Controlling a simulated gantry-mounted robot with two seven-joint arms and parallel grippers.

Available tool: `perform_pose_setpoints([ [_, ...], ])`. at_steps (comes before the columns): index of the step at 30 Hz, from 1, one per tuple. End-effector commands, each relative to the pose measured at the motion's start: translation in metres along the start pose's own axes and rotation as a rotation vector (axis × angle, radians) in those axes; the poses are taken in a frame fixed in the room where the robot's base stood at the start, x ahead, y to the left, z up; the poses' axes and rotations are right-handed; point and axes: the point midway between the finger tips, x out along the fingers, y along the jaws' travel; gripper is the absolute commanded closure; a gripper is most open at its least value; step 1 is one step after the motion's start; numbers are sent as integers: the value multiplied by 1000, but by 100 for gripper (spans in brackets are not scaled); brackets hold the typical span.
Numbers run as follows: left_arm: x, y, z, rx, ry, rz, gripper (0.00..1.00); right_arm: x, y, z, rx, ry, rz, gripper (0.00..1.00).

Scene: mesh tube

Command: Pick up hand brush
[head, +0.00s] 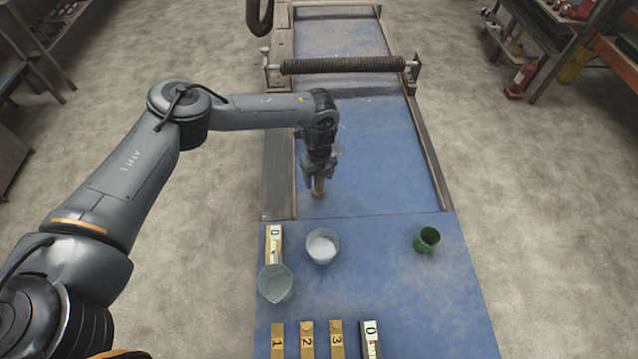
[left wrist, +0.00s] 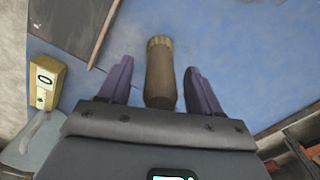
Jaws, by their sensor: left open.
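The hand brush (head: 319,188) stands out below my left gripper (head: 318,172) on the blue work surface; it is small and mostly hidden by the gripper. In the left wrist view the brush (left wrist: 160,76) has a brown handle and a paler, ridged end. It lies between the two purple fingers of my left gripper (left wrist: 159,66). The fingers are open, with a visible gap on each side of the brush. My right gripper is not in view.
A beaker of white material (head: 322,247), a grey pitcher (head: 275,286) and a green cup (head: 427,239) stand on the near blue surface (head: 390,290). Several numbered blocks (head: 307,342) line the front. A dark roller (head: 343,65) spans the far part. The right middle is clear.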

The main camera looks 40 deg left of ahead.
Motion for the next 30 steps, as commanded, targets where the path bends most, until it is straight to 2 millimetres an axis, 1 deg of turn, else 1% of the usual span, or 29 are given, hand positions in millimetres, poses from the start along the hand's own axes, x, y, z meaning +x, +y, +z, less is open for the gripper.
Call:
perform_pose_setpoints([
  [3,4,0,0,0,0,0,37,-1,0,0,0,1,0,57],
  [9,5,0,0,0,0,-1,37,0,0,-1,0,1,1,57],
  [11,5,0,0,0,0,-1,44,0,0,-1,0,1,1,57],
  [21,5,0,0,0,0,-1,96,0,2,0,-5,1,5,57],
  [30,3,0,0,0,0,-1,97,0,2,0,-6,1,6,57],
])
